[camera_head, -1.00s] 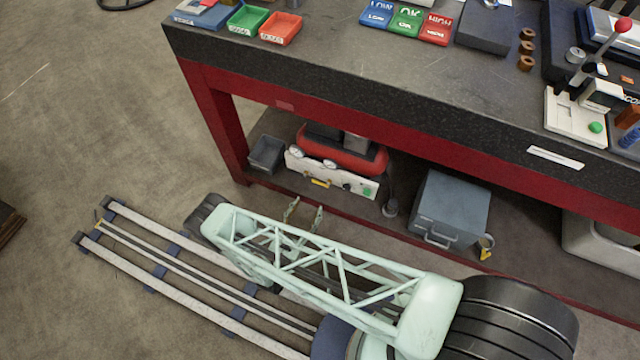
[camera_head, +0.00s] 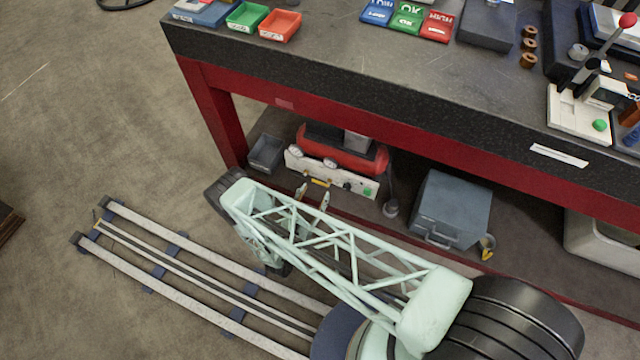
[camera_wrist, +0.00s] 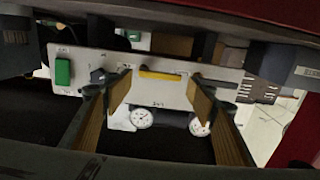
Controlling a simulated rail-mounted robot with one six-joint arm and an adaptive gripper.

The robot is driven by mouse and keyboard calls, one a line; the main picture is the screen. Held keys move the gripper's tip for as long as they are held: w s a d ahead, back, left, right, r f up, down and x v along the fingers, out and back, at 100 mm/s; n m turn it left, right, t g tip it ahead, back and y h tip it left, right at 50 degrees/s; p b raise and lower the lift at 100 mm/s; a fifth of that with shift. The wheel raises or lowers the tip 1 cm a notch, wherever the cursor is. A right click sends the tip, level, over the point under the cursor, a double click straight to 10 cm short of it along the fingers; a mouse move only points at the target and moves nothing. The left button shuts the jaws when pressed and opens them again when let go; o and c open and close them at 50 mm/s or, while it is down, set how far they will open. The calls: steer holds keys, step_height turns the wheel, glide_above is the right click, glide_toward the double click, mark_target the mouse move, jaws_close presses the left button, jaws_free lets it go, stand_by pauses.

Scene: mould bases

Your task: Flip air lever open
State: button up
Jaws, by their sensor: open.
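The yellow air lever (camera_head: 318,182) is on the white panel (camera_head: 345,183) under the bench, in front of the red compressor (camera_head: 350,152). In the wrist view the yellow lever (camera_wrist: 160,75) lies nearly level across the panel (camera_wrist: 180,96). My gripper (camera_head: 313,197) is just in front of the panel in the head view. In the wrist view my gripper (camera_wrist: 160,95) is open and empty, with one finger on each side of the lever. Neither finger visibly touches the lever, but the depth gap is hard to tell.
A green button (camera_wrist: 62,72) and two round gauges (camera_wrist: 141,118) are near the lever. The red bench beam (camera_head: 400,130) runs above. A grey bin (camera_head: 266,153) stands left and a grey metal box (camera_head: 450,210) right on the lower shelf.

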mark_target(320, 183)
steer(key=shift+b+x, duration=0.6)
steer(key=shift+x, duration=2.45)
steer(key=shift+c, duration=0.2)
steer(key=c, duration=0.8)
